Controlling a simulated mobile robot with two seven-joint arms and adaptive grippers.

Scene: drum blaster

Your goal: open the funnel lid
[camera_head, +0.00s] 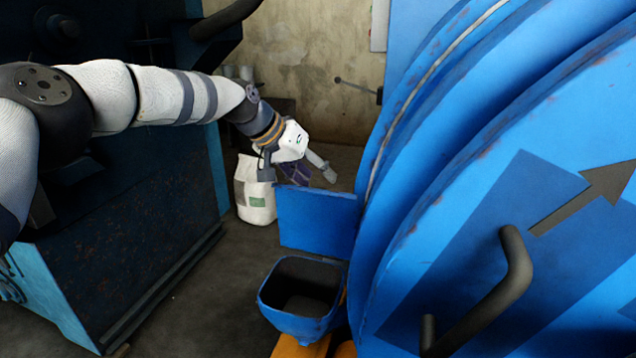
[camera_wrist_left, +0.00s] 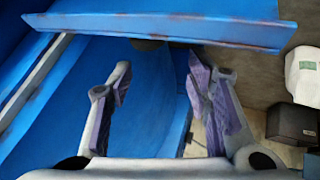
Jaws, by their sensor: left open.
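The funnel (camera_head: 301,303) is a blue, square-mouthed hopper low beside the drum, and its dark inside shows. A flat blue panel, seemingly the funnel lid (camera_head: 316,220), stands roughly upright behind the funnel mouth. My left gripper (camera_head: 306,173) is just behind and above the panel's top edge, its lower part partly hidden by it. In the left wrist view, the left gripper (camera_wrist_left: 160,95) has its purple-padded fingers wide apart with nothing between them. A blue plate, likely the lid (camera_wrist_left: 160,27), crosses the top of that view beyond the fingertips; I cannot tell if they touch. My right gripper is not in view.
The large blue drum (camera_head: 440,190) with a dark bent handle (camera_head: 508,285) fills the right side. A white sack (camera_head: 254,190) stands on the floor behind. A dark blue machine (camera_head: 130,240) is at left. Open floor (camera_head: 225,300) lies left of the funnel.

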